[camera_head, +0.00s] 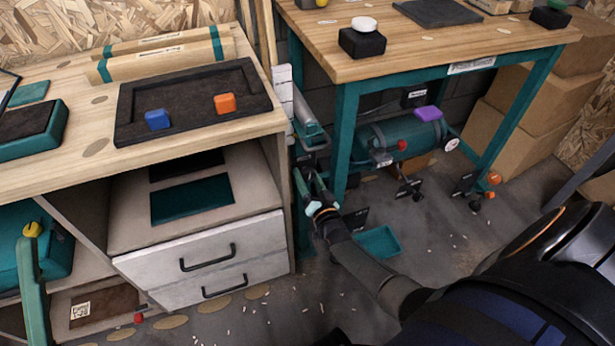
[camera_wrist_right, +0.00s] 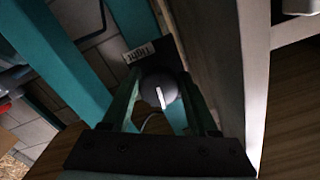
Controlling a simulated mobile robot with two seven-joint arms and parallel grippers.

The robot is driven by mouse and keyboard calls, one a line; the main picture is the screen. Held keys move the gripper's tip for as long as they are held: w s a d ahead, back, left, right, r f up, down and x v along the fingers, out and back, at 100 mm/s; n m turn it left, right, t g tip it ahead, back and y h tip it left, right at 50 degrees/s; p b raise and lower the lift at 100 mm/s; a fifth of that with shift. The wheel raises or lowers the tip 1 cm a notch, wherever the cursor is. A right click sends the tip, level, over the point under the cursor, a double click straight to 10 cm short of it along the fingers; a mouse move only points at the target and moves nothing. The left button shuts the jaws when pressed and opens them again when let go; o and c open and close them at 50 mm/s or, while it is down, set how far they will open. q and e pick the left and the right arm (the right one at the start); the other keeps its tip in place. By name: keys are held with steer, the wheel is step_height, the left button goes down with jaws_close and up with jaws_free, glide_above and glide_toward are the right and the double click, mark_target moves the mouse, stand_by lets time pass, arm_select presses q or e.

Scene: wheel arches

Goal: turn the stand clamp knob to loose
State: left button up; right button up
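In the right wrist view the stand clamp knob (camera_wrist_right: 158,92) is a round dark grey knob with a white pointer line, nearly upright in the picture. A small printed label (camera_wrist_right: 138,53) sits just above it; its word is not clearly readable. My right gripper (camera_wrist_right: 163,95) is open, with one teal finger on each side of the knob; I cannot tell whether they touch it. In the head view my right gripper (camera_head: 311,185) is low in the gap between the drawer bench and the teal-legged table. The knob is not discernible there.
The drawer bench (camera_head: 200,262) stands close left of the right gripper. A teal table leg (camera_head: 345,140) stands close right. A teal tank (camera_head: 405,140) lies under that table, and a teal tray (camera_head: 377,243) is on the floor. The front floor is mostly clear.

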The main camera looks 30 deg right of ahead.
steer(key=o, duration=0.4)
steer(key=shift+s, duration=0.3)
steer(key=p+v, duration=0.2)
steer(key=v, duration=0.2)
steer(key=shift+s+a+r, duration=0.15)
steer(key=shift+s, duration=0.25)
arm_select(q)
steer(key=w+a+f+n+g+y+p, duration=0.1)
steer(key=w+f+n+y, duration=0.4)
steer(key=f+y, duration=0.3)
steer(key=shift+w+a+n+g+p, duration=0.15)
steer(key=shift+w+n+g+p, duration=0.2)
steer(key=shift+w, duration=0.25)
arm_select(e)
glide_toward(309, 179)
steer(key=shift+s+a, duration=0.4)
steer(key=shift+s, duration=0.35)
